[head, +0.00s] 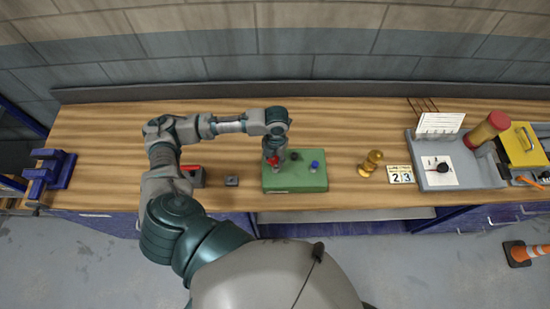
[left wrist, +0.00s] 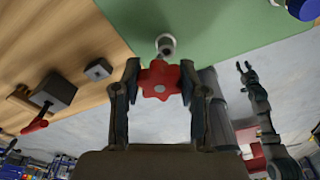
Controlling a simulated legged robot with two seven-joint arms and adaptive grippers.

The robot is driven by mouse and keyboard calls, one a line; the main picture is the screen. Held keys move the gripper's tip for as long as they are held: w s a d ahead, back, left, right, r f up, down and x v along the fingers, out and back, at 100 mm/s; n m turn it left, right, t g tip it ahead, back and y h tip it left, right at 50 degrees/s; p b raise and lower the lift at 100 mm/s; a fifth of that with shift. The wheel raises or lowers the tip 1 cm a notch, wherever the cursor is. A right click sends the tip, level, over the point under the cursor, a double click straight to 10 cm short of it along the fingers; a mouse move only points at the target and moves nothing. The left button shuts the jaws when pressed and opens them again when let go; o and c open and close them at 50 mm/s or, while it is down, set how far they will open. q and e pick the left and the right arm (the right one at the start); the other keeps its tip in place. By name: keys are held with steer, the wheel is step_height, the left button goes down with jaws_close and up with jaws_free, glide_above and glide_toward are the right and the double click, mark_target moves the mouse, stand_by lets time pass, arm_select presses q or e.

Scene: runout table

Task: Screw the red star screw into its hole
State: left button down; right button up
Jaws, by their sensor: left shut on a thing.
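The red star screw (left wrist: 160,80) sits between the two fingers of my left gripper (left wrist: 159,78), which is shut on it. In the head view, the red head (head: 273,161) shows under my left gripper (head: 272,156), over the left part of the green block (head: 300,184). In the left wrist view, a round grey metal piece (left wrist: 165,44) shows against the green block (left wrist: 210,30), just beyond the star. I cannot tell whether it is the screw's shank or a hole collar. In that view my right gripper (left wrist: 245,70) hangs apart at the right, its fingers spread.
A black knob (head: 294,155) and a blue knob (head: 314,165) stand on the green block. A small dark block (head: 232,181) and a red-handled grey block (head: 196,178) lie left. A brass piece (head: 371,163), number cards (head: 400,174) and a grey tray (head: 432,180) are right.

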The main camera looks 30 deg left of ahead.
arm_select(q)
steer(key=shift+a+f, duration=0.2)
steer(key=shift+f, duration=0.1)
steer(key=shift+d+r, duration=0.1)
steer(key=shift+r, duration=0.05)
steer(key=shift+d+r, duration=0.15)
steer(key=shift+r, duration=0.15)
arm_select(e)
steer(key=shift+a, duration=0.3)
steer(key=shift+a+r, duration=0.1)
arm_select(q)
steer(key=shift+d, duration=0.3)
arm_select(e)
steer(key=shift+a, duration=0.15)
